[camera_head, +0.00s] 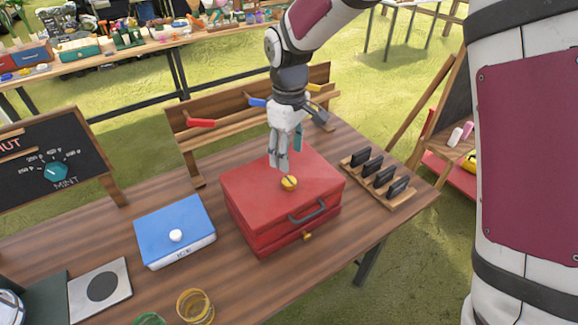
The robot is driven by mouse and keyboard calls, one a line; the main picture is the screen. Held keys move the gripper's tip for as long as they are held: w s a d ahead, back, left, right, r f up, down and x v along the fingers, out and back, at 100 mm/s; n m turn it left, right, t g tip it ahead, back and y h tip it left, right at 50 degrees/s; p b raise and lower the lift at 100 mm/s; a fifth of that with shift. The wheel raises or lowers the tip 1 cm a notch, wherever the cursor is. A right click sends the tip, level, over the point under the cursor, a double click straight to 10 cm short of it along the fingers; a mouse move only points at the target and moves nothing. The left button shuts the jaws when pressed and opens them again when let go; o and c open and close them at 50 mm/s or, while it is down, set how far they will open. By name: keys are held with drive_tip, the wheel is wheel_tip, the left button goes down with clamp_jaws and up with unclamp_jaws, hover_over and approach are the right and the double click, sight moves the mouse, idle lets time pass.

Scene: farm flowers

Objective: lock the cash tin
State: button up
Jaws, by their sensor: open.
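The red cash tin (255,195) stands on the wooden table with its lid down. A dark carrying handle (307,211) and a round yellow knob with a dark slot (289,182) are on its lid. A small brass-coloured piece (307,236) sticks out low on its front. My gripper (279,166) points down above the lid, just behind and left of the yellow knob, with its fingers near it. It holds nothing that I can see; whether it touches the lid I cannot tell.
A blue box (174,230) with a white knob stands left of the tin. A rack with black pieces (377,175) is at the right. A wooden stand with coloured handles (200,123) is behind. A yellow glass (195,306) stands in front.

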drive_tip(key=shift+r, duration=1.6)
drive_tip(key=s+d+r+m+t, duration=0.3)
drive_tip(key=s+d+r+m, duration=0.3)
drive_tip(key=s+d+r, duration=0.6)
drive_tip(key=s+d+r+m+t, duration=0.2)
drive_tip(key=s+d+m, duration=0.3)
drive_tip(key=s, duration=0.8)
drive_tip(key=d, duration=0.3)
